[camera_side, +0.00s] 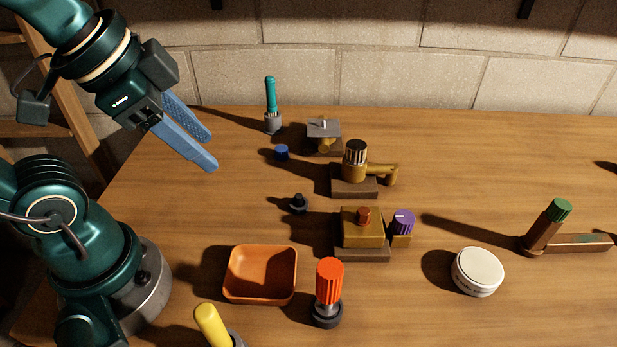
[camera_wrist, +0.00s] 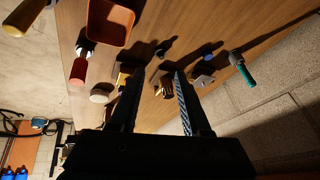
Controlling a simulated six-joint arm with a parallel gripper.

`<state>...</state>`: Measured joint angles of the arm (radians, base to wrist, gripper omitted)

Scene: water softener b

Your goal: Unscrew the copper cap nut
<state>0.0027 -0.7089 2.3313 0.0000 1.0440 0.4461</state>
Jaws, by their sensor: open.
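The copper cap nut (camera_side: 364,216) is a small reddish-brown cylinder upright on top of a brass block (camera_side: 362,235) in the side view. The block sits on a grey-brown base, with a purple ribbed knob (camera_side: 403,221) on its right side. My gripper (camera_side: 210,152) is open and empty, high above the table at the upper left, well apart from the nut. In the wrist view its two fingers (camera_wrist: 158,73) are spread. The left finger partly covers the brass block (camera_wrist: 124,76) there, and I cannot make out the nut clearly.
Behind the block stands a brass valve (camera_side: 354,170) with a dark ribbed cap. An empty orange tray (camera_side: 232,294) lies to the left of the block. A red-handled tool (camera_side: 329,281), a white round tub (camera_side: 478,271) and a green-capped fitting (camera_side: 547,224) stand around it.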

